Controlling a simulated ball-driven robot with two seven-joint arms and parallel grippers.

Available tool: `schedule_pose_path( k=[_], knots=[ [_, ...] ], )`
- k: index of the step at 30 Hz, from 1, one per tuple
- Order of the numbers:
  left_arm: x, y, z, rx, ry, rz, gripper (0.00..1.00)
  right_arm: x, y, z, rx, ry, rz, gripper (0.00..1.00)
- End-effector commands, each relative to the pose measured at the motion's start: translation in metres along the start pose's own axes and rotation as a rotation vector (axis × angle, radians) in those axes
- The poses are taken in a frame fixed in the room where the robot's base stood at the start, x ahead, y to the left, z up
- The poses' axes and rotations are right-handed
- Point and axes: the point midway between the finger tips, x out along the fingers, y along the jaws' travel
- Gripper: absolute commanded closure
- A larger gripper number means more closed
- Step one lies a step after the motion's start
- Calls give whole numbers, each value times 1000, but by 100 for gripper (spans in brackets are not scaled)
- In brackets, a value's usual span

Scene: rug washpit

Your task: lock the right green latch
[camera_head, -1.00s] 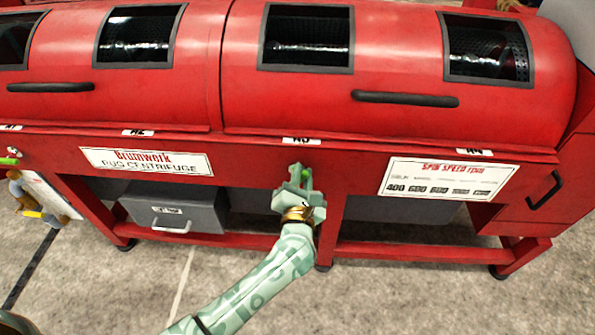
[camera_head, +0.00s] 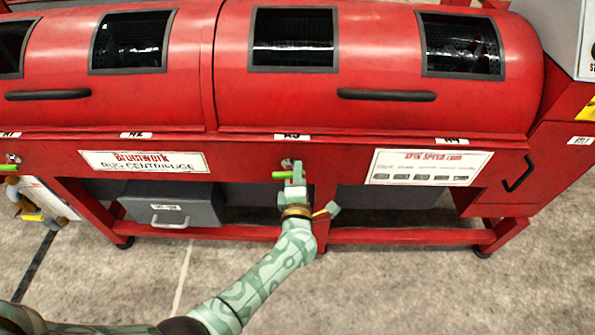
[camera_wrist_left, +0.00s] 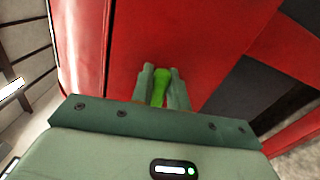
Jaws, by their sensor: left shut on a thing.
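The right green latch (camera_head: 282,175) sits on the front red beam of the centrifuge, just below the A3 label. Its green handle lies about level and points left in the head view. My left gripper (camera_head: 297,173) is at the latch, shut on its handle. In the left wrist view the green handle (camera_wrist_left: 160,88) stands between the two fingers. The fingers hide part of the latch. Another green latch (camera_head: 9,167) shows at the far left of the same beam. My right gripper is not in view.
The red centrifuge drum lid (camera_head: 385,55) with dark handles rises above the beam. A grey drawer box (camera_head: 172,205) stands beneath it. A red leg is close right of my left gripper. A white spin speed sign (camera_head: 428,167) is further right. The floor in front is clear.

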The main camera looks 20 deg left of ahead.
Motion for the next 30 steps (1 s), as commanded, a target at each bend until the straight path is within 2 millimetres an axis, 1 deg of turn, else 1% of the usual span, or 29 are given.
schedule_pose_path(
  k=[8, 24, 25, 26, 27, 30],
  knots=[
    [-1, -3, 1, 98, -2, -3, 100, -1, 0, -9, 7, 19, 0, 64],
    [-1, -5, 0, 126, -2, -3, 100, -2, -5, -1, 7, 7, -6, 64],
    [-1, -5, 0, 126, -3, -3, 81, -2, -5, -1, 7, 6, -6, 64],
    [-1, -5, 0, 126, -3, -3, 73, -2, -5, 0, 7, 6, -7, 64],
    [-1, -5, 0, 126, -2, -3, 62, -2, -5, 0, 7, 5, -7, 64],
    [-1, -4, 0, 124, -2, -2, 62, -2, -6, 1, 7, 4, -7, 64]
  ],
)
